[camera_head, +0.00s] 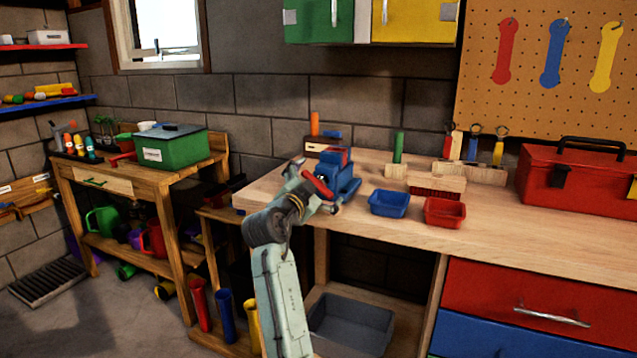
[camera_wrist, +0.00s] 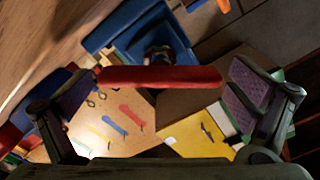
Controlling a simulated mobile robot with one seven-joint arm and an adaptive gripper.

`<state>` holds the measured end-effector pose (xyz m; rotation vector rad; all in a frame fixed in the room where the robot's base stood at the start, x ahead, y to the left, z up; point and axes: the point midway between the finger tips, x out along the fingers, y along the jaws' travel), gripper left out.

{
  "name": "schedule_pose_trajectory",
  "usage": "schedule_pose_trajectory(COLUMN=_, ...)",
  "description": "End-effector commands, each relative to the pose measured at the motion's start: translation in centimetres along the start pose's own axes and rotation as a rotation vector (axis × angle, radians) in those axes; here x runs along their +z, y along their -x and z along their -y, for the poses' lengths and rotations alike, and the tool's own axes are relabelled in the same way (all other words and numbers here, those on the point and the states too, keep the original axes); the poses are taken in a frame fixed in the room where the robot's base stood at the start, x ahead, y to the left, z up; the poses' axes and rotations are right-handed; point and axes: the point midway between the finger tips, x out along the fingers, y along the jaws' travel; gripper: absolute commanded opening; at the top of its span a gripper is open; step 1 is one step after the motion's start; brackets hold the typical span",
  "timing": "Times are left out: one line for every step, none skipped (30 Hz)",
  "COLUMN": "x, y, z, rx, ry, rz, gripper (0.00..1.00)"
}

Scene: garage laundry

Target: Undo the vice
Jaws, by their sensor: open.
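The blue vice (camera_head: 345,176) stands near the left end of the wooden workbench (camera_head: 480,226). In the wrist view, the blue vice body (camera_wrist: 124,28) is at the top, with a dark round screw part in its middle. Its red handle bar (camera_wrist: 165,77) lies across the view between my spread fingers. The red handle also shows in the head view (camera_head: 318,185), close to my gripper (camera_head: 322,192). In the wrist view, my gripper (camera_wrist: 165,90) is open, with a finger near each end of the bar. I cannot tell whether either finger touches it.
A blue bin (camera_head: 389,203) and a red bin (camera_head: 444,212) sit right of the vice. Wooden blocks with a green peg (camera_head: 398,148) stand behind them. A red toolbox (camera_head: 575,183) is farther right. The bench front between bins and toolbox is clear.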

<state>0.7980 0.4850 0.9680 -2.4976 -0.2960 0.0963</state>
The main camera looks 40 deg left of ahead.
Motion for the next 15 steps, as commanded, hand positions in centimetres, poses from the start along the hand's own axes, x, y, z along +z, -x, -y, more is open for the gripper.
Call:
schedule_pose_trajectory(x=0.01, y=0.0, z=-0.01, rx=0.0, ry=0.0, rz=0.0, gripper=1.0)
schedule_pose_trajectory(x=0.01, y=0.0, z=-0.01, rx=0.0, ry=0.0, rz=0.0, gripper=1.0)
schedule_pose_trajectory(x=0.01, y=0.01, z=-0.01, rx=0.0, ry=0.0, rz=0.0, gripper=1.0)
schedule_pose_trajectory(x=0.01, y=0.01, z=-0.02, rx=0.0, ry=0.0, rz=0.0, gripper=1.0)
schedule_pose_trajectory(x=0.02, y=0.02, z=-0.01, rx=0.0, ry=0.0, rz=0.0, gripper=0.98)
schedule_pose_trajectory(x=0.02, y=0.02, z=-0.01, rx=0.0, ry=0.0, rz=0.0, gripper=0.95)
schedule_pose_trajectory(x=0.02, y=0.02, z=-0.01, rx=0.0, ry=0.0, rz=0.0, gripper=0.93)
schedule_pose_trajectory(x=0.02, y=0.03, z=-0.01, rx=0.0, ry=0.0, rz=0.0, gripper=0.91)
schedule_pose_trajectory(x=0.02, y=0.03, z=-0.01, rx=0.0, ry=0.0, rz=0.0, gripper=0.89)
schedule_pose_trajectory(x=0.03, y=0.03, z=-0.01, rx=0.0, ry=0.001, rz=0.0, gripper=0.87)
schedule_pose_trajectory(x=0.03, y=0.03, z=-0.01, rx=0.0, ry=0.001, rz=0.0, gripper=0.85)
schedule_pose_trajectory(x=0.03, y=0.03, z=-0.01, rx=0.0, ry=0.001, rz=0.0, gripper=0.82)
schedule_pose_trajectory(x=0.03, y=0.04, z=-0.01, rx=0.0, ry=0.001, rz=0.0, gripper=0.8)
schedule_pose_trajectory(x=0.03, y=0.04, z=-0.01, rx=0.0, ry=0.001, rz=0.0, gripper=0.78)
schedule_pose_trajectory(x=0.03, y=0.04, z=-0.01, rx=0.0, ry=0.001, rz=0.0, gripper=0.75)
